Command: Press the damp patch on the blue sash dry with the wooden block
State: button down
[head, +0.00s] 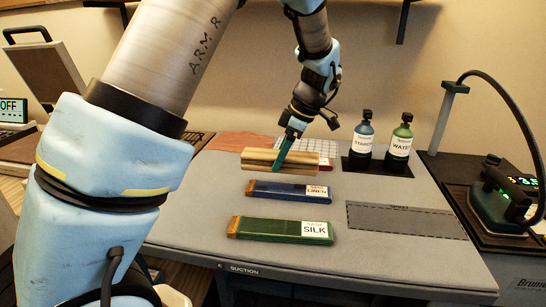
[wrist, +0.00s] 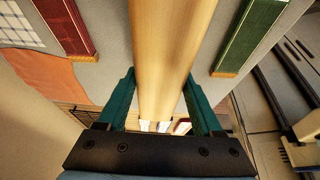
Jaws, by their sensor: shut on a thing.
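The blue sash (head: 275,190) lies folded flat on the grey table, with a LINEN label at its right end. I cannot make out a damp patch on it. My gripper (head: 279,162) is shut on the long wooden block (head: 252,160), which lies crosswise in the jaws, just behind the blue sash in the head view. The block seems raised above the table. In the wrist view the block (wrist: 170,40) runs between the fingers of my gripper (wrist: 160,88) and hides the blue sash.
A green SILK-labelled sash (head: 270,229) lies in front, a red one (wrist: 68,26) behind. Orange cloth (head: 238,141) and gridded cloth (head: 312,145) lie at the back. Starch (head: 362,145) and water (head: 400,143) bottles stand back right. An iron (head: 495,208) sits right. The dashed area (head: 405,219) is empty.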

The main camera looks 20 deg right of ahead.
aim_at(280, 189)
jog(key=shift+f+b, duration=1.7)
jog(key=shift+f, duration=1.2)
jog(key=shift+f+b, duration=0.35)
jog(key=shift+f, duration=0.15)
dwell(0.7)
jog(key=shift+r+p, duration=1.65)
jog(key=shift+r, duration=1)
jog(key=shift+f, duration=0.1)
